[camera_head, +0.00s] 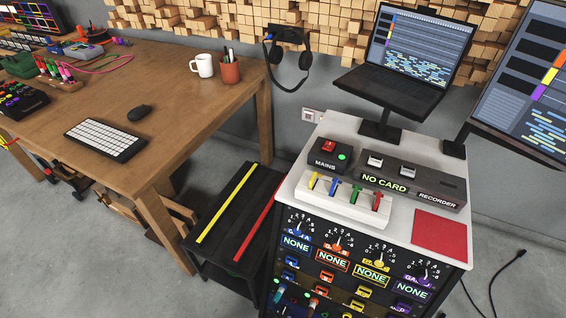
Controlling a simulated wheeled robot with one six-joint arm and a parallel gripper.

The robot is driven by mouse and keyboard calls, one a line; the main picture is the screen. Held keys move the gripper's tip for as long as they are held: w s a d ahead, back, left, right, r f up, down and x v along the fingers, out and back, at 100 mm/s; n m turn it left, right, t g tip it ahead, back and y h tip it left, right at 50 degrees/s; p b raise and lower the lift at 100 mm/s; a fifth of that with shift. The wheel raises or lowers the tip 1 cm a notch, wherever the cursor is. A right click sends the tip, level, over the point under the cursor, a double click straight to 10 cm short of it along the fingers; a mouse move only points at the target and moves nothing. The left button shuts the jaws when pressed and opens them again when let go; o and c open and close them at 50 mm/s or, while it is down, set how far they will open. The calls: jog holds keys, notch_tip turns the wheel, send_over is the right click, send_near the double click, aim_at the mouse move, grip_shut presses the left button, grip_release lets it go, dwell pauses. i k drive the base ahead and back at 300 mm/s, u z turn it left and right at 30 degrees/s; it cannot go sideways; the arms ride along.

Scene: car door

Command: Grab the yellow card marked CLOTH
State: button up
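No card with a readable CLOTH marking shows. A white holder block (340,207) on the light console top has a row of small coloured pieces: yellow, blue, green and red. The yellow piece (313,181) is at its left end, upright in the block. It is too small to tell whether it is a card or bears writing. Behind the block, a grey recorder (412,184) shows the words NO CARD. My gripper is not in view.
A mains box (328,156) with a red switch sits left of the recorder, and a red pad (440,235) lies at right. A laptop (415,60) and monitor (525,85) stand behind. A wooden desk (190,95) and black bench (237,215) are at left. Cables lie on the floor at right.

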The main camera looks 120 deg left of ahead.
aim_at(313, 179)
jog(key=k, duration=0.9)
jog(key=u, duration=2)
